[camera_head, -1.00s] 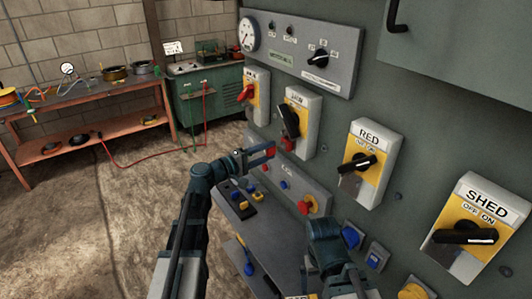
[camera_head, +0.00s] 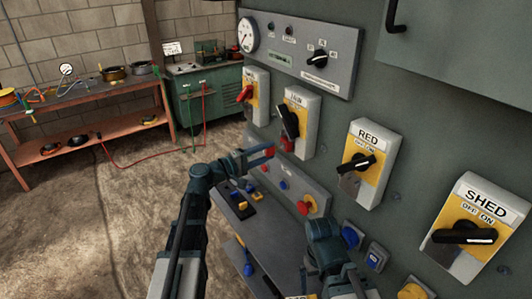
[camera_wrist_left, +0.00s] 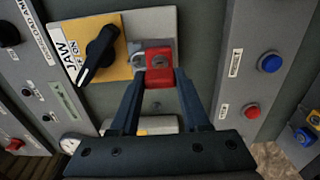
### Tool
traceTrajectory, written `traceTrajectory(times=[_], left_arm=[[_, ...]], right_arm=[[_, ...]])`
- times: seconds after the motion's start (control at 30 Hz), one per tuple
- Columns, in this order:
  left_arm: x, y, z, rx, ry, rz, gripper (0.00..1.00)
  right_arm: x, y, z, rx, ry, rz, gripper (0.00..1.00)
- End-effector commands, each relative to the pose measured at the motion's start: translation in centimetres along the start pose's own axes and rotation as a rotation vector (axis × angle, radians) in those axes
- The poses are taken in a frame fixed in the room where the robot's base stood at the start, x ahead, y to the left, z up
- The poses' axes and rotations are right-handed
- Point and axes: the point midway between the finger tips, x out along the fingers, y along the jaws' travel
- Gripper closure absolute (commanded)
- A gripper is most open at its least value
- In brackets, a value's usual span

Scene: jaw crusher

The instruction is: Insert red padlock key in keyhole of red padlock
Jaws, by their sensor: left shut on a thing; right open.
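The red padlock (camera_wrist_left: 160,70) is in the left wrist view, with its grey shackle (camera_wrist_left: 137,56) beside the black handle of the JAW switch (camera_wrist_left: 98,52). A round keyhole face shows on its body. My left gripper (camera_wrist_left: 160,78) is shut on the padlock body, one finger on each side. In the head view my left gripper (camera_head: 266,155) reaches to the padlock (camera_head: 287,145) below the JAW switch. My right gripper (camera_head: 322,230) is at the lower middle, open, its fingers mostly hidden. I cannot make out the red key.
The RED switch (camera_head: 362,162) and SHED switch (camera_head: 470,232) are on the wall panel to the right. A grey shelf (camera_head: 262,245) below the buttons holds small yellow, blue and black items. A workbench stands far left.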

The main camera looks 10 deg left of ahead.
Motion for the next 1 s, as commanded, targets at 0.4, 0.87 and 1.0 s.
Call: traceTrajectory(times=[0.4,0.87,1.0], left_arm=[[0.6,0.0,0.0,0.0,-0.001,0.0,1.0],[1.1,0.0,0.0,0.0,0.0,0.0,1.0],[1.3,0.0,0.0,0.0,0.0,0.0,1.0]], right_arm=[[0.0,0.0,0.0,0.0,0.0,0.0,0.0],[0.0,0.0,0.0,0.0,0.0,0.0,0.0],[0.0,0.0,0.0,0.0,0.0,0.0,0.0]])
